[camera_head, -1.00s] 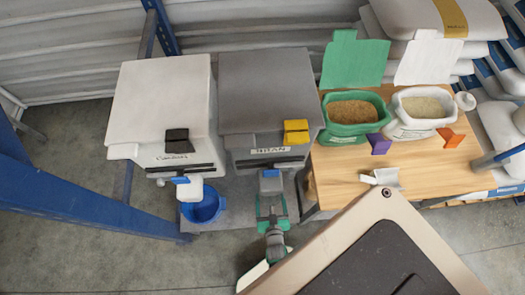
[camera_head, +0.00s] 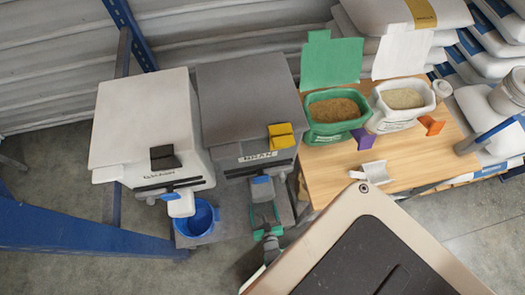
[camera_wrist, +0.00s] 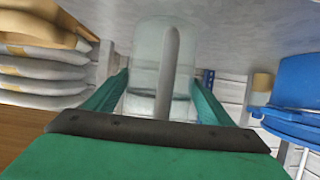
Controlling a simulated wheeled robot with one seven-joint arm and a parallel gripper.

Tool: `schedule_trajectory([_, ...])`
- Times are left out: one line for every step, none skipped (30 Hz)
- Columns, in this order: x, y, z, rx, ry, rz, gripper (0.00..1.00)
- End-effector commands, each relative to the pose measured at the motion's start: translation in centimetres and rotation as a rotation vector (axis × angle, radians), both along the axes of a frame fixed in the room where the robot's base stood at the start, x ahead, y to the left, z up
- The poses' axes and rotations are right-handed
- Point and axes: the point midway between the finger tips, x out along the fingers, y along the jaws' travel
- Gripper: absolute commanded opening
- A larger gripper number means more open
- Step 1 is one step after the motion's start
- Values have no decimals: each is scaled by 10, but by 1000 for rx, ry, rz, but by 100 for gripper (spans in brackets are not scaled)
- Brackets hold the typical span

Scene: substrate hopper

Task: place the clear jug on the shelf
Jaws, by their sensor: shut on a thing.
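My gripper (camera_head: 264,216) is low in front of the dark grey BRAN hopper (camera_head: 250,110), below its blue-and-grey spout (camera_head: 262,190). In the wrist view, my green fingers (camera_wrist: 153,95) are shut on the clear jug (camera_wrist: 148,45), one on each side. The jug's pale upright handle (camera_wrist: 168,75) faces the wrist camera. The jug's far end is against or close to a grey surface at the top of that view; I cannot tell whether they touch. In the head view the jug is hardly visible. I cannot clearly make out which surface is the shelf.
A white hopper (camera_head: 145,125) stands left of the BRAN hopper, with a blue bucket (camera_head: 196,222) under its spout. A wooden table (camera_head: 330,170) on the right holds two open bags. A blue frame beam (camera_head: 75,225) crosses the left. Stacked sacks (camera_head: 420,40) stand behind.

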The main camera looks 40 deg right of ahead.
Motion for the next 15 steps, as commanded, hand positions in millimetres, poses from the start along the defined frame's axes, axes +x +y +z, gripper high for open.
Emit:
schedule_trajectory([1,0,-2,-1,-1,0,51])
schedule_trajectory([1,-1,-2,-1,-1,0,51])
schedule_trajectory([1,0,-3,-1,-2,0,51])
schedule_trajectory([0,0,-3,-1,-2,0,51])
schedule_trajectory([0,0,-3,-1,-2,0,51])
schedule_trajectory([0,0,-3,-1,-2,0,51])
schedule_trajectory([0,0,-3,-1,-2,0,51])
schedule_trajectory([0,0,-3,-1,-2,0,51])
schedule_trajectory([0,0,-3,-1,-2,0,51])
schedule_trajectory([0,0,-3,-1,-1,0,51])
schedule_trajectory([0,0,-3,-1,-1,0,51])
schedule_trajectory([0,0,-4,-1,-1,0,51])
schedule_trajectory([0,0,-5,0,-1,0,51])
schedule_trajectory([0,0,-6,0,-1,0,51])
schedule_trajectory([0,0,-6,0,-1,0,85])
